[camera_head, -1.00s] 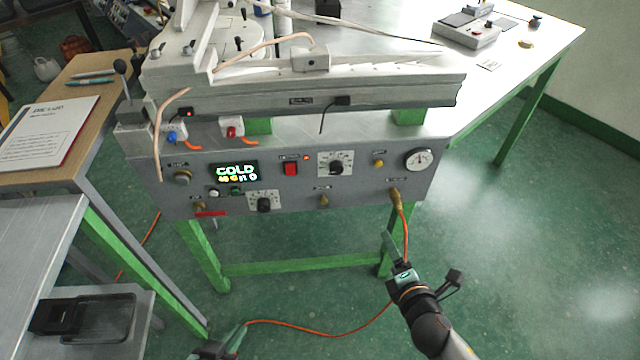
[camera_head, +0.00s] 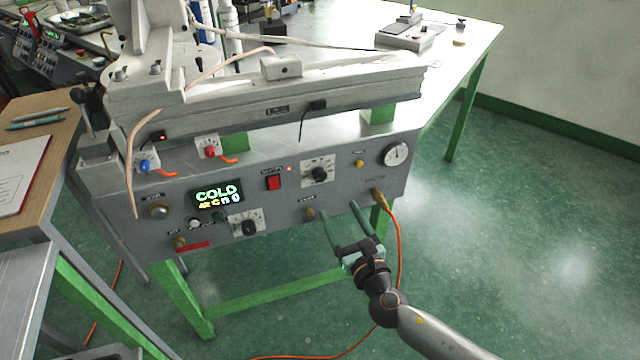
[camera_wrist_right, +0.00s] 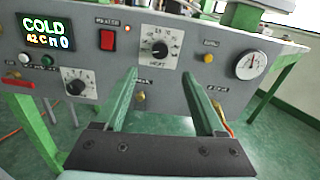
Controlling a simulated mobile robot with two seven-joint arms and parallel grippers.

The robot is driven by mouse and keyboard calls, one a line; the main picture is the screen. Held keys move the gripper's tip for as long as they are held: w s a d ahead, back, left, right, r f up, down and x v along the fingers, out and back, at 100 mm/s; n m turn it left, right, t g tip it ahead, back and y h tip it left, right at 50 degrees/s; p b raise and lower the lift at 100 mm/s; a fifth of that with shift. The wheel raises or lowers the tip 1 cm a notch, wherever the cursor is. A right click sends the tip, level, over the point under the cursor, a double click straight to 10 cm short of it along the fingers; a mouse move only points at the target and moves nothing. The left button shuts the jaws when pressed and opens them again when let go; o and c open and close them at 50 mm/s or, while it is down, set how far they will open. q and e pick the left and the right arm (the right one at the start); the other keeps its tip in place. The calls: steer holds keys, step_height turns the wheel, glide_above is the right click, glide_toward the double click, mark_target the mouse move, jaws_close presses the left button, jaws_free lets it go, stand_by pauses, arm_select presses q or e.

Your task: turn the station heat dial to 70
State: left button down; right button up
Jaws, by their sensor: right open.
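The station's front panel (camera_head: 140,228) carries two black dials on white scale plates. The upper dial (camera_head: 319,173) is right of a red switch (camera_head: 273,182); the lower dial (camera_head: 249,227) is below the display (camera_head: 217,196). The display reads COLD. My right gripper (camera_head: 338,209) is open and empty, in front of the panel, below and slightly right of the upper dial. In the right wrist view the upper dial (camera_wrist_right: 160,48) shows just beyond the open fingertips, apart from them. My left gripper is out of view.
A pressure gauge (camera_head: 396,154) and a brass fitting with an orange hose (camera_head: 398,245) are at the panel's right. A brass knob (camera_head: 309,213) is near my right fingertips. A wooden table (camera_head: 62,135) stands at left; floor is clear at right.

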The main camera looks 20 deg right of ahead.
mark_target(321, 178)
steer(key=w, duration=0.3)
steer(key=w+b, duration=0.1)
steer(key=w, duration=0.7)
steer(key=shift+w+a, duration=0.2)
steer(key=shift+a, duration=0.1)
jaws_close()
